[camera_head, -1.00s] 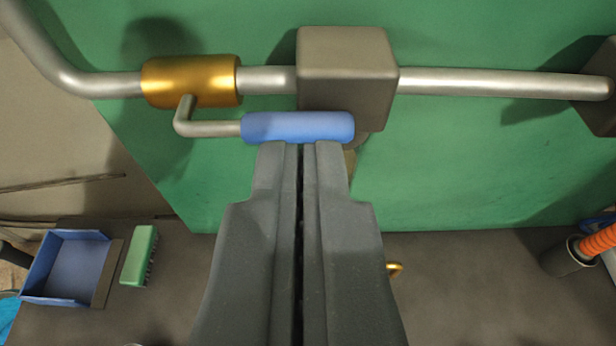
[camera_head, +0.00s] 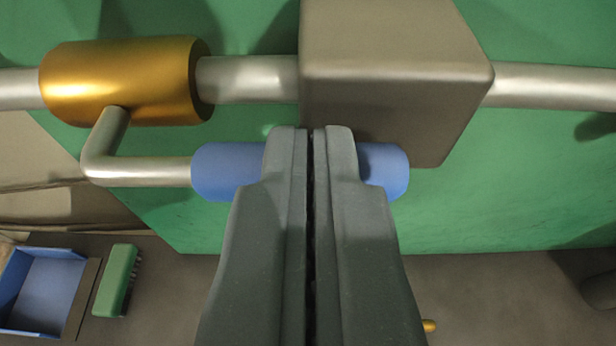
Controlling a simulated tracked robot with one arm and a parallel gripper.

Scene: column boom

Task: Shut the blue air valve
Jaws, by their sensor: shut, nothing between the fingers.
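The air valve has a brass body (camera_head: 125,82) on a grey metal pipe. A bent metal lever (camera_head: 140,172) comes off the body and turns right, parallel to the pipe. It ends in a blue cylindrical handle (camera_head: 222,170). My gripper (camera_head: 311,130) is shut with nothing between its fingers. Its fingertips overlap the middle of the blue handle in the picture and hide that part. I cannot tell whether they touch it.
A grey-brown block (camera_head: 395,70) sits on the pipe just above and right of my fingertips. A green panel (camera_head: 520,195) lies behind the pipe. At the lower left are a blue bin (camera_head: 45,290) and a green brush (camera_head: 117,280).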

